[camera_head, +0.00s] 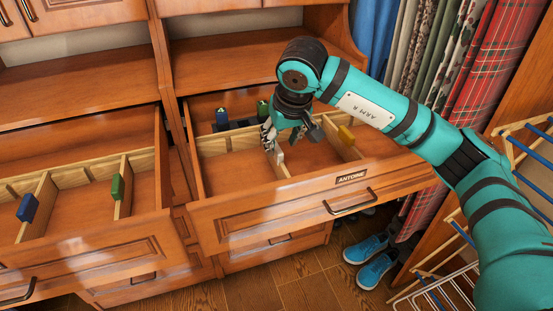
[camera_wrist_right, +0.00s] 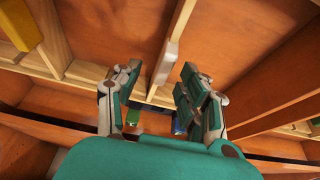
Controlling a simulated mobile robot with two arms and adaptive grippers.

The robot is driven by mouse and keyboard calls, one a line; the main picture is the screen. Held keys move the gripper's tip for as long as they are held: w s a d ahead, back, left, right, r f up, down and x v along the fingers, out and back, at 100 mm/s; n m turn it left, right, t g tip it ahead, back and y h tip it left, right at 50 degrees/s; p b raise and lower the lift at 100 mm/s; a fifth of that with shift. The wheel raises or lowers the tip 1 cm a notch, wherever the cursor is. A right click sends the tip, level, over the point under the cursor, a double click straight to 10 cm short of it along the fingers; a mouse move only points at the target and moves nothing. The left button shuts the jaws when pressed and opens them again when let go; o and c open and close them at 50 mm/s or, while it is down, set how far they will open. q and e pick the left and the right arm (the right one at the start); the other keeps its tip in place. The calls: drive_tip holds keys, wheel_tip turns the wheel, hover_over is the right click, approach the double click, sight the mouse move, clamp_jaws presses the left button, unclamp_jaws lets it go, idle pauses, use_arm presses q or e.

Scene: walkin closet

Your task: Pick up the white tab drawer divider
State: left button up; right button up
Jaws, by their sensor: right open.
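The white tab drawer divider (camera_head: 280,155) stands upright in the open ANTOINE drawer (camera_head: 255,213), between two front compartments. Its white tab and thin wooden panel also show in the right wrist view (camera_wrist_right: 168,58). My right gripper (camera_head: 271,140) is over the drawer, right at the divider, and hides part of it in the head view. In the right wrist view the fingers (camera_wrist_right: 160,78) are spread apart, with the back end of the divider between them. Nothing is gripped. I cannot tell whether a finger touches the divider. My left gripper is not in view.
A yellow tab divider (camera_head: 346,134) stands to the right in the same drawer. Blue (camera_head: 221,117) and green (camera_head: 262,108) tabs are at its back. Another open drawer at left holds blue (camera_head: 27,207) and green (camera_head: 117,187) tab dividers. Blue shoes (camera_head: 367,250) lie on the floor.

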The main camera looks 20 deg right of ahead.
sight(278, 149)
drive_tip(key=shift+w+a+f+p, duration=0.15)
drive_tip(key=shift+f+p, duration=0.15)
drive_tip(key=shift+f, duration=0.35)
drive_tip(key=p+x, duration=0.1)
drive_tip(key=x, duration=0.2)
drive_tip(key=shift+w+a+f, duration=0.1)
drive_tip(key=shift+a+f, duration=0.05)
drive_tip(key=shift+f, duration=0.4)
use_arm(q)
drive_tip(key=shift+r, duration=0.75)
use_arm(e)
clamp_jaws()
